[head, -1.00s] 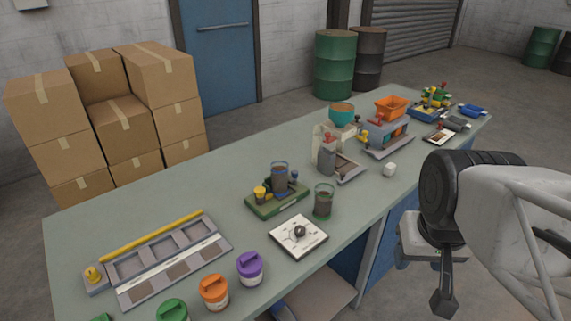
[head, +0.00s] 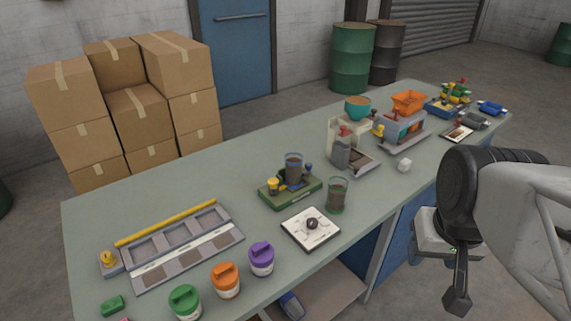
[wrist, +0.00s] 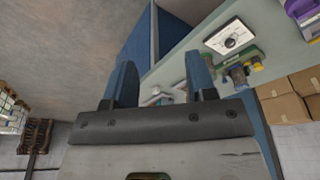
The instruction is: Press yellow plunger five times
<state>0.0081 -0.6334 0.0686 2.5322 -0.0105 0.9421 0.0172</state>
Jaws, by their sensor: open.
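A green-based device (head: 291,190) stands mid-table with a short yellow plunger-like knob (head: 272,186), a dark-filled clear cup and a blue knob. Other yellow knobs show on the tray's left end (head: 108,258) and on the grey machine (head: 379,130); I cannot tell for certain which is the task's plunger. My gripper (wrist: 160,80) is open and empty in the wrist view, its two blue-grey fingers apart. In the head view it hangs off the table's front right side, well apart from the knobs. The green device also shows in the wrist view (wrist: 240,68).
A white dial plate (head: 310,228) and a clear cup (head: 337,195) stand before the green device. Purple (head: 261,259), orange (head: 227,280) and green (head: 185,302) lidded jars line the front edge. A grey compartment tray (head: 180,250) lies left. Other machines fill the far right.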

